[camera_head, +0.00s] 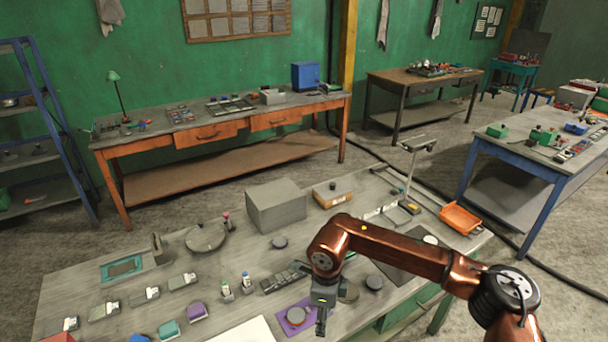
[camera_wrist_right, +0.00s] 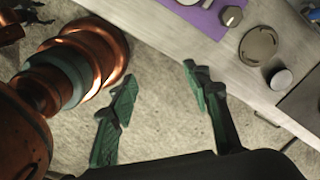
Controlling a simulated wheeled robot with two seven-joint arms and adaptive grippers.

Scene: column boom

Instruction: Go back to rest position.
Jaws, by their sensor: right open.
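My right gripper (camera_head: 321,322) hangs over the front part of the grey workbench (camera_head: 75,285) in the head view, its copper arm coming in from the right. In the right wrist view the right gripper (camera_wrist_right: 155,90) has its two green-grey fingers spread apart with nothing between them. Behind the fingers there is bare concrete floor, with the bench edge beyond. My left gripper does not show in the head view.
A purple mat (camera_head: 283,318) with a round disc lies beside the right gripper. A grey block (camera_head: 276,205), a cardboard box (camera_head: 332,193) and an orange tray (camera_head: 461,219) stand further back. Small bottles (camera_head: 246,283) stand left of the gripper.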

